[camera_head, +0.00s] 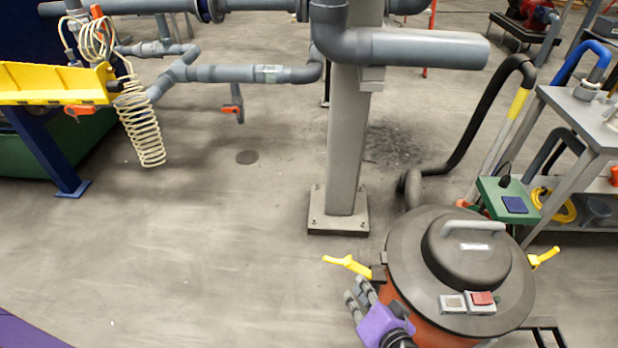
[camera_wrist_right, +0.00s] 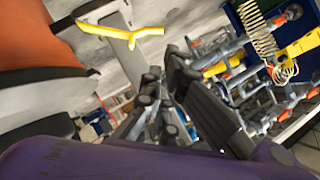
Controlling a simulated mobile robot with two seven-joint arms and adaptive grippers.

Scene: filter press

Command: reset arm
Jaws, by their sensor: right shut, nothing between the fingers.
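My right gripper (camera_head: 360,292) shows at the bottom of the head view, in front of the left side of an orange vacuum cleaner (camera_head: 458,262) with a dark grey lid. Its fingers are shut with nothing between them. The purple wrist is at the picture's bottom edge. In the right wrist view the dark fingers (camera_wrist_right: 165,82) point away from the camera, and the vacuum's orange body (camera_wrist_right: 45,40) and yellow latch (camera_wrist_right: 120,33) are at the upper left. I cannot tell whether the gripper touches the vacuum. My left gripper is not in view.
A grey column (camera_head: 345,150) stands behind the vacuum. A black hose (camera_head: 470,135) rises to its right, near a grey work table (camera_head: 590,115). Grey pipes (camera_head: 235,74), a coiled hose (camera_head: 140,125) and a yellow tray (camera_head: 55,82) are at the left. The floor (camera_head: 200,240) at left centre is clear.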

